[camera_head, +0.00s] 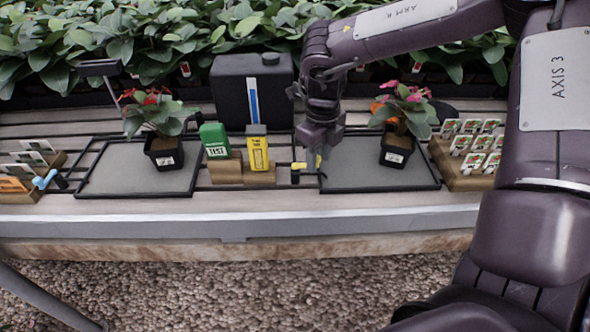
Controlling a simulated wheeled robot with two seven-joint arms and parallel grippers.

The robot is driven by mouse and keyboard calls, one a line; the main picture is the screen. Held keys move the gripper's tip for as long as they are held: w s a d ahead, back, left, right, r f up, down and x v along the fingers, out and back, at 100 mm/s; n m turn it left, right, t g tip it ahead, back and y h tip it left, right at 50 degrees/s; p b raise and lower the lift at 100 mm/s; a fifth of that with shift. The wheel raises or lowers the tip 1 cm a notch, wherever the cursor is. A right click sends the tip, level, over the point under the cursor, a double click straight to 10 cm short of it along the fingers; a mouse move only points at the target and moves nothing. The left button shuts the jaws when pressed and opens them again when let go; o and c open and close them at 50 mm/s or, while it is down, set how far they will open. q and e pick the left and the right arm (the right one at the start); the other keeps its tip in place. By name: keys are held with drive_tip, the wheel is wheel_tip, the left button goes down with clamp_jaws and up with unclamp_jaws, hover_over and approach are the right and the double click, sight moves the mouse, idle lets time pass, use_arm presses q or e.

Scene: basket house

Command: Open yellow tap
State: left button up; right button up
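The yellow tap (298,166) sits on a dark pipe fitting at the left edge of the right grey tray. Its small yellow handle points left and right. My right gripper (316,160) reaches down from above, with its fingertips just right of the tap handle. I cannot tell whether they touch the tap, or whether the fingers are open or shut. A small yellow spot shows at the fingertips. My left gripper is out of view.
A blue tap (45,179) is by the left tray (130,181). Potted flowers stand on the left tray and the right tray (350,172). A black tank (225,88) is behind. Seed-packet racks (473,182) flank the bench.

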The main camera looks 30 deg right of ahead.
wheel_tip(320, 180, up, 6)
drive_tip(key=p, duration=0.3)
drive_tip(key=shift+r+p, duration=0.2)
drive_tip(key=shift+p, duration=0.15)
